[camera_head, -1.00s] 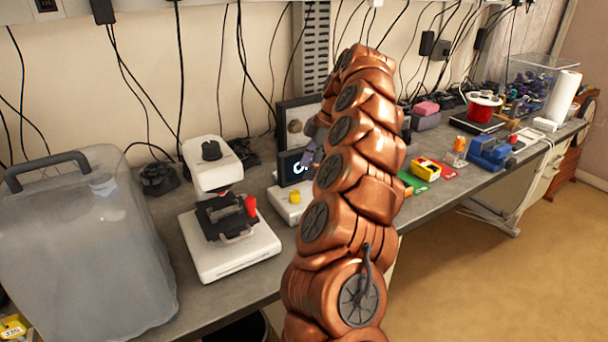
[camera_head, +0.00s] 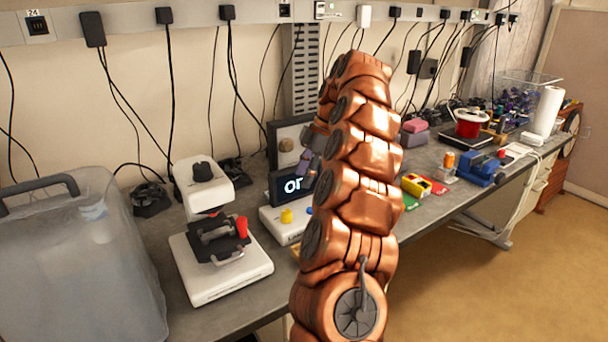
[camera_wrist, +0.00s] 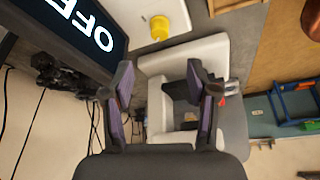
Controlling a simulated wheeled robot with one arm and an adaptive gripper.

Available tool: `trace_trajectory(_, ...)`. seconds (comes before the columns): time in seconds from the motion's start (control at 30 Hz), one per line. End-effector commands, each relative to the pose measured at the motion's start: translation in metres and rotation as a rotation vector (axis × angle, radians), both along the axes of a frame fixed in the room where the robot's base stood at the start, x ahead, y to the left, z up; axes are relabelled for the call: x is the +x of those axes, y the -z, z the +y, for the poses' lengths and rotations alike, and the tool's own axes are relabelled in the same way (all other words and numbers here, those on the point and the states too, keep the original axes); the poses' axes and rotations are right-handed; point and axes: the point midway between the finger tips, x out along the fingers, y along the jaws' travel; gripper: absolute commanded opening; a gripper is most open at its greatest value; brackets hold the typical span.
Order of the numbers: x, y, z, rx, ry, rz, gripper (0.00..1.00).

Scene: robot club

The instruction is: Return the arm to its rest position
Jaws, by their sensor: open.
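My gripper (camera_wrist: 163,88) is open in the wrist view, with two dark fingers with purple pads apart and nothing between them. In the head view my copper arm rises in front of the bench, and a small part of the gripper (camera_head: 310,160) shows at its left side; the arm hides the rest. In the wrist view the display (camera_wrist: 72,30) shows large, turned letters, and the yellow button (camera_wrist: 160,27) is above the fingers.
A white microscope-like device (camera_head: 222,265) stands left of my arm, beside a large translucent water container (camera_head: 75,265). Cables hang along the wall. The floor at right is clear.

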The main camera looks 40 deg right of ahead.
Motion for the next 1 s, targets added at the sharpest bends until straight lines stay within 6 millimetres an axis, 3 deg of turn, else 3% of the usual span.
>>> trace_trajectory(0.4, 0.0, 0.0, 0.0, 0.0, 0.0, 0.0, 0.58)
trace_trajectory(0.53, 0.0, -0.003, 0.011, 0.006, 0.002, 0.007, 0.58)
trace_trajectory(0.77, -0.005, -0.017, 0.073, 0.029, 0.038, 0.066, 0.58)
trace_trajectory(1.0, -0.031, -0.027, 0.149, 0.024, 0.113, 0.155, 0.58)
